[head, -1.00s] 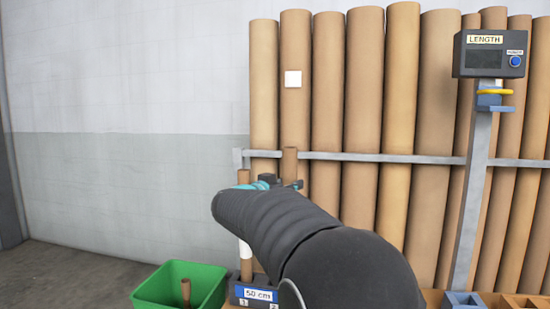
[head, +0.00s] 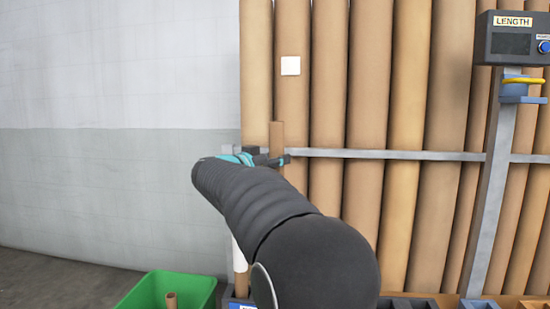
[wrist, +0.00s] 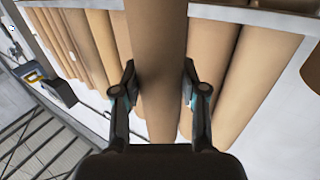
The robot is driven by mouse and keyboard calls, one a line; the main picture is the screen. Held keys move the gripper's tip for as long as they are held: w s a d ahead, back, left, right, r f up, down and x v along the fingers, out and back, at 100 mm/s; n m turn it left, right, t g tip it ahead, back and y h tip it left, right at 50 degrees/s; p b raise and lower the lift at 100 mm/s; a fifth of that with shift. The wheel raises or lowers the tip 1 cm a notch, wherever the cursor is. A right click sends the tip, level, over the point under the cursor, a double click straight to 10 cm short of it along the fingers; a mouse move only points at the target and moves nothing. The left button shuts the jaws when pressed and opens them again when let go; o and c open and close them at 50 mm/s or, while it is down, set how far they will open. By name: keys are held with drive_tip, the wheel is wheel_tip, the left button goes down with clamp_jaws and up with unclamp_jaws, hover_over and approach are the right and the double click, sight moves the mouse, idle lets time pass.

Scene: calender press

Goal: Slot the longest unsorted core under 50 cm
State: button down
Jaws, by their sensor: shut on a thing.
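My gripper (head: 264,160) is shut on a brown cardboard core (head: 277,139), which stands about upright with its top above the jaws. In the wrist view the core (wrist: 158,50) runs between the two fingers of my gripper (wrist: 159,80). My arm hides the core's lower part in the head view. The sorting rack (head: 236,302) with its label shows only as a sliver at the bottom edge. A core with a white section (head: 239,258) stands at this rack, left of my arm.
A green bin (head: 190,285) with a short core (head: 171,301) stands at lower left. Tall brown tubes (head: 405,110) lean behind a grey rail. A LENGTH gauge (head: 511,44) on a post stands at right, its display dark. Blue-grey holders (head: 478,303) line the lower right edge.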

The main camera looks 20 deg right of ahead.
wheel_tip(320, 180, down, 9)
drive_tip(key=b, duration=0.4)
idle(0.9)
drive_tip(key=shift+f+b, duration=1.1)
drive_tip(key=shift+f, duration=1.25)
idle(0.6)
drive_tip(key=c, duration=0.6)
unclamp_jaws()
drive_tip(key=shift+o, duration=0.2)
drive_tip(key=shift+s+a, duration=0.1)
drive_tip(key=v, duration=1.1)
drive_tip(key=shift+s+a, duration=0.2)
drive_tip(key=shift+a, duration=0.15)
